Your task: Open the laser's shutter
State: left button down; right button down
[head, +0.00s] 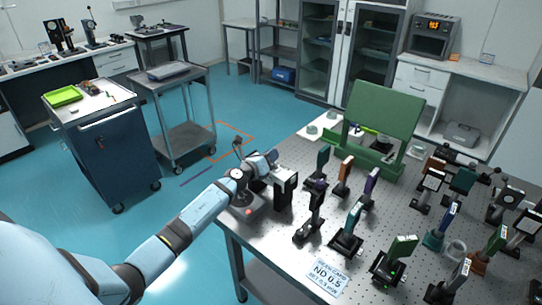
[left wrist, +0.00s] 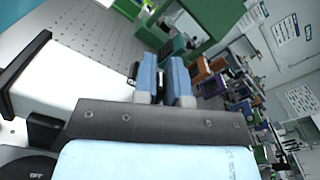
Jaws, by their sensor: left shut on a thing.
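The laser appears to be the white box with a black end (head: 286,190) at the left edge of the optical table. Its white body and black end also show at the left of the left wrist view (left wrist: 75,75). My left gripper (head: 273,157) is beside and just over the laser in the head view. In the left wrist view its two blue fingers (left wrist: 163,72) are close together, with a small dark part between them. That part seems to be the shutter's, but its shape and position are mostly hidden. My right gripper is out of view.
The perforated optical table (head: 270,235) carries several post-mounted optics right of the laser. A green panel (head: 385,112) stands behind them. A printed card (head: 328,277) lies at the front edge. A blue cart (head: 100,150) and a grey trolley (head: 190,140) stand on the floor at left.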

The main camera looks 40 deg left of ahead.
pick_arm(q)
jog(key=shift+f, duration=0.1)
jog(key=c, duration=1.2)
grip_release()
jog(key=shift+s, duration=0.1)
jog(key=s, duration=0.9)
jog(key=s+a, duration=0.1)
jog(key=s, duration=0.3)
jog(key=shift+s, duration=0.3)
